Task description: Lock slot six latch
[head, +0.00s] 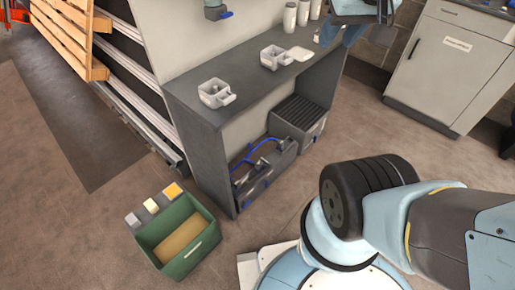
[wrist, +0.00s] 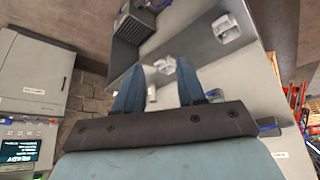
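No latch marked as slot six can be picked out in either view. A teal-grey fitting with a blue lever (head: 217,12) is on the upright panel at the top of the head view. A similar grey fitting with a blue part (wrist: 268,127) shows at the lower right of the wrist view. Whether either is the latch, and whether it is locked, I cannot tell. My gripper (wrist: 160,64) has its two blue fingers apart with nothing gripped. It is above the right end of the grey bench (head: 185,88); in the head view it is partly cut off.
Two pale grey holders (head: 216,93) (head: 274,57) and several light cups (head: 290,17) stand on the bench. A tool tote (head: 265,165) and ribbed crate (head: 300,118) sit below. A green bin (head: 178,240) is on the floor; a cabinet (head: 455,60) stands right.

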